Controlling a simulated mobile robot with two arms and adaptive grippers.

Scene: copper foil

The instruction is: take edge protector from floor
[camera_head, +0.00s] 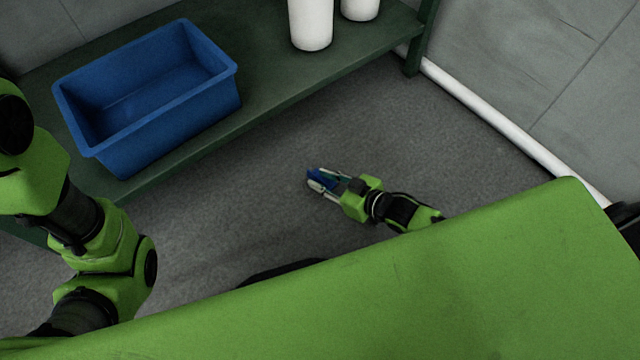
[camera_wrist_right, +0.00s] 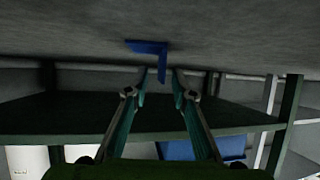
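The blue edge protector (camera_head: 323,177) shows at my right gripper (camera_head: 325,183) in the head view, low over the grey floor. In the right wrist view the edge protector (camera_wrist_right: 149,47) is L-shaped, and one leg reaches down between the fingertips. My right gripper (camera_wrist_right: 160,82) is open there, with a visible gap between each fingertip and that leg. Whether the protector touches the floor is hard to tell. My left arm is at the left edge of the head view, but its gripper is not seen.
A dark green shelf (camera_head: 262,92) runs along the back with a blue bin (camera_head: 165,140) and white cylinders (camera_head: 311,25) on it. A white pipe (camera_head: 490,115) runs along the wall base at right. Bare floor (camera_head: 420,140) lies around the right gripper.

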